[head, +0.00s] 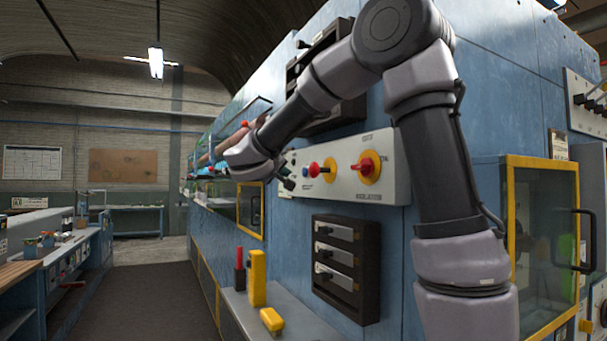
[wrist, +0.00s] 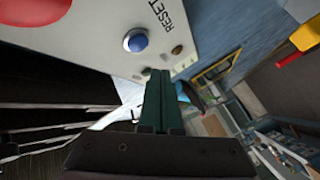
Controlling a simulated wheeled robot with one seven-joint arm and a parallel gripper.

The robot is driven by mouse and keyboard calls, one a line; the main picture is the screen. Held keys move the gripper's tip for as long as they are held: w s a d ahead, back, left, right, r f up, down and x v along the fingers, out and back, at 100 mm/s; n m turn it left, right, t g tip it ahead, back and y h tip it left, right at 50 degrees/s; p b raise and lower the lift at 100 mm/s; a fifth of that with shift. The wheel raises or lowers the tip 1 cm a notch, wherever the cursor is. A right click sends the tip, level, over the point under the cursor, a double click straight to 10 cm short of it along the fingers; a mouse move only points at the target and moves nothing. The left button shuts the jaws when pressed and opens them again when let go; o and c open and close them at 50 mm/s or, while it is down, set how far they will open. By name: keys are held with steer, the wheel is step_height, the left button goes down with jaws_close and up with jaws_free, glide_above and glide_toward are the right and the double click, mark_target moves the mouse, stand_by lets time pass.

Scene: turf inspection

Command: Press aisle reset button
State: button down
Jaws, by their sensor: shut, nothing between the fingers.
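The pale control panel (head: 398,180) is on the blue machine's side, and it fills the upper left of the wrist view (wrist: 85,20). A blue round button (wrist: 137,40) in a metal ring sits on it, with the word RESET printed nearby. My gripper (wrist: 160,75) is shut and empty, with dark green fingers pointing towards the panel's edge near the button. In the head view my gripper (head: 287,182) is at the panel's left end. I cannot tell whether it touches.
A larger red knob (head: 368,166) on a yellow disc is on the panel's right part. A dark drawer rack (head: 346,265) sits below. A yellow post (head: 258,278) stands on a ledge. The aisle floor (head: 140,295) at left is clear.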

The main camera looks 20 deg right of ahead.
steer(key=shift+s+a, duration=0.2)
steer(key=shift+a, duration=0.95)
